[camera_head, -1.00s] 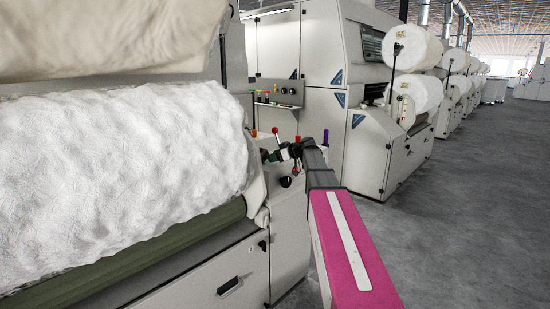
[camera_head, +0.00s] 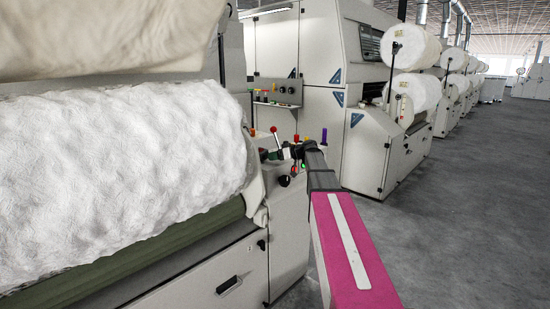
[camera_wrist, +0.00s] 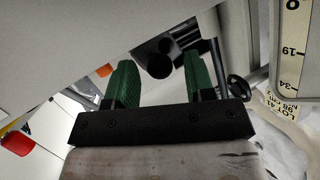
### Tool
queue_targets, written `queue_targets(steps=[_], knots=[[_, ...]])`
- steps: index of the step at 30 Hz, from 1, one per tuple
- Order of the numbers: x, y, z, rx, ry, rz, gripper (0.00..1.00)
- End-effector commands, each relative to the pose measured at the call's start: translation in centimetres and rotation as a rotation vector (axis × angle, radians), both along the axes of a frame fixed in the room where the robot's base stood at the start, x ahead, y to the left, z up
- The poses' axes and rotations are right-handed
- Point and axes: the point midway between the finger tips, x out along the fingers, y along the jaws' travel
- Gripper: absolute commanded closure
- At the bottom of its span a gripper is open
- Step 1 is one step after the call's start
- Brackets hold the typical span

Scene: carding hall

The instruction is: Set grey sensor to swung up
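My gripper (camera_head: 272,154) is at the near machine's end panel, beside the white roll, small and partly hidden by my arm in the head view. In the wrist view its two green fingers (camera_wrist: 158,64) stand apart, so it is open. A dark grey, rounded part with a short cylinder end (camera_wrist: 158,66) shows between and beyond the fingers. It may be the grey sensor, but I cannot tell for sure. I see no clear contact with either finger. Whether it is swung up or down cannot be told.
A red-ball lever (camera_head: 274,130), a purple knob (camera_head: 325,136), a black knob (camera_head: 285,181) and a small green light (camera_head: 303,166) are close around my gripper. The white roll (camera_head: 120,175) fills the left. A black handwheel (camera_wrist: 238,88) shows right of the fingers. The floor at right is clear.

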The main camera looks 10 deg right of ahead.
Motion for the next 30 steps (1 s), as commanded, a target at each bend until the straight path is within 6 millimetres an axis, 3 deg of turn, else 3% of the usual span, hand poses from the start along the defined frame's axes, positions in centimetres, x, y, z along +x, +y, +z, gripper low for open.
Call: queue_targets(steps=[11,30], knots=[[-0.2,-0.4,0.1,-0.001,-0.001,-0.001,0.48],[-5.0,-8.4,3.0,-0.001,-0.001,-0.002,0.48]])
